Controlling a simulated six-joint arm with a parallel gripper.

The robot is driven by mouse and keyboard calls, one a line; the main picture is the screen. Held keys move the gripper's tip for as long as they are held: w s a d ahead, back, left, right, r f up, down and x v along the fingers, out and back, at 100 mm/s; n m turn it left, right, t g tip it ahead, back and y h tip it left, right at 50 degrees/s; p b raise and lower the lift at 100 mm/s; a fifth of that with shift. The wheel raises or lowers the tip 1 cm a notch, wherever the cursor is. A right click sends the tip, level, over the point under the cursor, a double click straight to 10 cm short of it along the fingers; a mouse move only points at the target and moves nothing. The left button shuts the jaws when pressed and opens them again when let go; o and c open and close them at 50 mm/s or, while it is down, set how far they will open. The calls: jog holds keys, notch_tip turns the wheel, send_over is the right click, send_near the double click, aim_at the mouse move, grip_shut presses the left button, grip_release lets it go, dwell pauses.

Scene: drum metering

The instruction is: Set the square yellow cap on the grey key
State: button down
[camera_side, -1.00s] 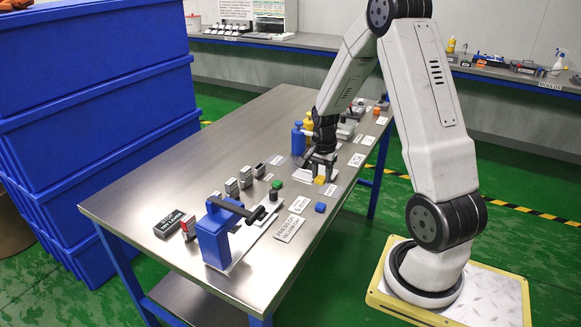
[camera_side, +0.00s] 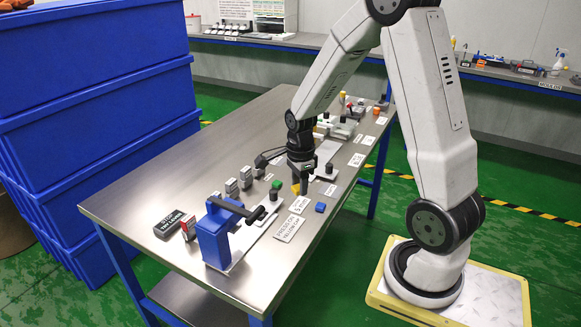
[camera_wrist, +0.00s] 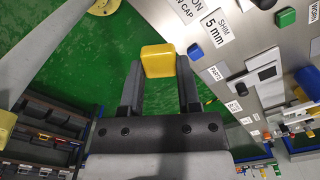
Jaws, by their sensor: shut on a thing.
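My gripper (camera_side: 300,178) points down over the near right part of the bench and is shut on the square yellow cap (camera_side: 296,189). The cap sits between both fingers in the wrist view (camera_wrist: 158,60). In the side view it is left of a blue cap (camera_side: 320,207). A dark grey post (camera_side: 273,196) stands upright on a light plate beside the blue press (camera_side: 215,238), left of my gripper. Another dark knob (camera_side: 329,169) stands on a pale plate to the right. I cannot tell for sure which of them is the grey key.
A green cap (camera_side: 277,184) lies close left of my gripper. Several small grey blocks (camera_side: 246,176) stand in a row farther left. Flat labels (camera_side: 289,228) lie along the near edge. The bench (camera_side: 160,190) is clear at far left.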

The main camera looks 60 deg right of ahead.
jog(key=shift+s+a+r+m, duration=0.1)
jog(key=shift+a+r+m, duration=0.1)
jog(key=shift+a+m, duration=0.55)
jog(key=shift+a+r+m, duration=0.2)
jog(key=shift+a+m, duration=0.25)
jog(key=shift+a, duration=0.5)
jog(key=w+d+f, duration=0.1)
jog(key=w+f, duration=0.1)
jog(key=w, duration=0.2)
jog(key=w+d+f, duration=0.1)
jog(key=w+f, duration=0.2)
jog(key=w, duration=0.1)
jog(key=w+d+f, duration=0.1)
jog(key=w+f, duration=0.2)
jog(key=w, duration=0.1)
jog(key=shift+d+f, duration=0.15)
jog(key=shift+d, duration=0.05)
jog(key=shift+w+d+f, duration=0.15)
jog(key=shift+w+f, duration=0.35)
jog(key=shift+f, duration=0.1)
jog(key=shift+w+f, duration=0.2)
jog(key=shift+f, duration=0.05)
jog(key=shift+d+f, duration=0.1)
jog(key=shift+f, duration=1.4)
jog(key=shift+f, duration=0.15)
